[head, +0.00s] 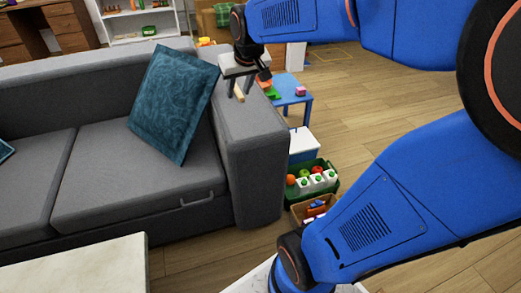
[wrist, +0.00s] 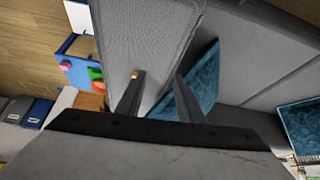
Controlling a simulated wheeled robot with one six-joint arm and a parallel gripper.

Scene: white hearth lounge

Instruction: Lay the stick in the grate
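The stick (head: 239,92) is a short tan piece at the far end of the grey sofa's armrest (head: 247,124). In the wrist view only a small tan end of the stick (wrist: 135,74) shows, at the tip of the left finger; the rest is hidden. My gripper (head: 239,90) is over the armrest, pointing down, with its fingers apart on either side of the stick in the head view. In the wrist view my gripper (wrist: 158,82) is open, with grey armrest fabric between the fingers. I cannot tell whether a finger touches the stick. I see no grate.
A teal cushion (head: 174,103) leans on the sofa, left of my gripper. A blue table (head: 290,90) with toy blocks stands beyond the armrest. A green crate (head: 327,186) and a brown box (head: 300,211) sit on the floor right of the sofa. Wooden floor is open further right.

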